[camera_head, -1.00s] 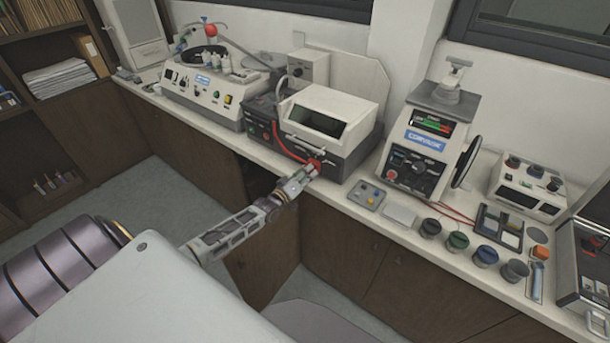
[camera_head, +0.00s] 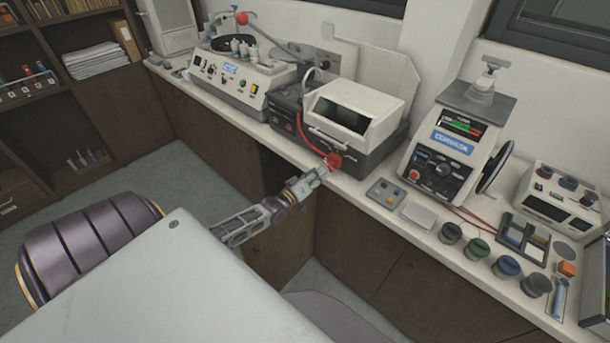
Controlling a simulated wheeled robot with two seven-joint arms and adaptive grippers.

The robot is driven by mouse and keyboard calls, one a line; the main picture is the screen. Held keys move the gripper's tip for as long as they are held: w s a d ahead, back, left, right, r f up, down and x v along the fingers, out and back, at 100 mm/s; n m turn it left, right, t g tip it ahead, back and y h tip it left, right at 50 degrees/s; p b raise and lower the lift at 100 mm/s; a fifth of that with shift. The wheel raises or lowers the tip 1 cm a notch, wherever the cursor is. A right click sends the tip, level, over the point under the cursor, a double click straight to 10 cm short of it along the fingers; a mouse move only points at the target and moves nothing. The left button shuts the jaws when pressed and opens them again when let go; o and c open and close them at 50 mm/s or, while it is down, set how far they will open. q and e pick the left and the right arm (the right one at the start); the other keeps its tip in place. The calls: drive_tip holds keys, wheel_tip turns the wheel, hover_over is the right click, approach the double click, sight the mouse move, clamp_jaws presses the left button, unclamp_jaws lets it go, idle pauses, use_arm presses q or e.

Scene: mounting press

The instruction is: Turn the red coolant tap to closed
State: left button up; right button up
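The red tap (camera_head: 333,161) sits low at the front of the white-hooded machine (camera_head: 355,110), close to the bench's front edge. A red hose (camera_head: 305,132) runs down to it. My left gripper (camera_head: 321,171) reaches up from the lower left with its fingertips at the red tap, touching it or very close. The fingers are small and partly overlap the tap. I cannot tell whether they are open or shut on it. The exact angle of the tap is too small to read. My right gripper is not in view.
A control-panel machine (camera_head: 236,75) with a red ball stands left on the bench. Open floor lies below the bench.

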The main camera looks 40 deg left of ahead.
use_arm(q)
drive_tip(key=s, duration=0.6)
drive_tip(key=shift+s+a, duration=0.25)
drive_tip(key=shift+s, duration=0.05)
idle(0.6)
